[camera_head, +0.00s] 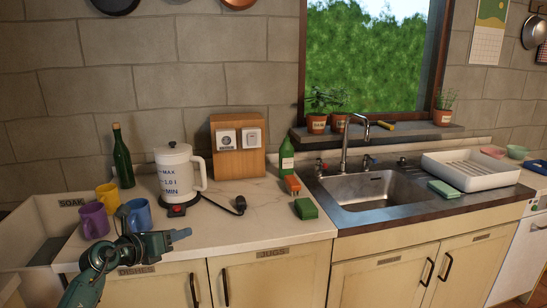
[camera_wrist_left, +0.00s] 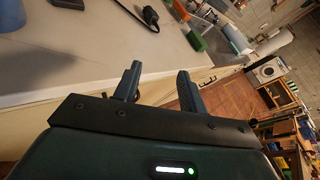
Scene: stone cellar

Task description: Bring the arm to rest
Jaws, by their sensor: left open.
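My left arm comes in at the bottom left of the head view. Its gripper (camera_head: 182,234) is just in front of the counter's front edge, near the blue mug (camera_head: 136,216). In the left wrist view the gripper (camera_wrist_left: 158,70) shows two dark fingers standing apart with nothing between them. It holds nothing and the counter edge lies beyond the fingertips. My right gripper is in neither view.
The counter (camera_head: 240,229) holds a yellow mug (camera_head: 108,197), a purple mug (camera_head: 94,220), a white kettle (camera_head: 176,172), a plug (camera_head: 239,205) and a green sponge (camera_head: 305,209). A sink (camera_head: 370,190) and dish rack (camera_head: 470,172) are right. Cabinets (camera_head: 270,277) stand below.

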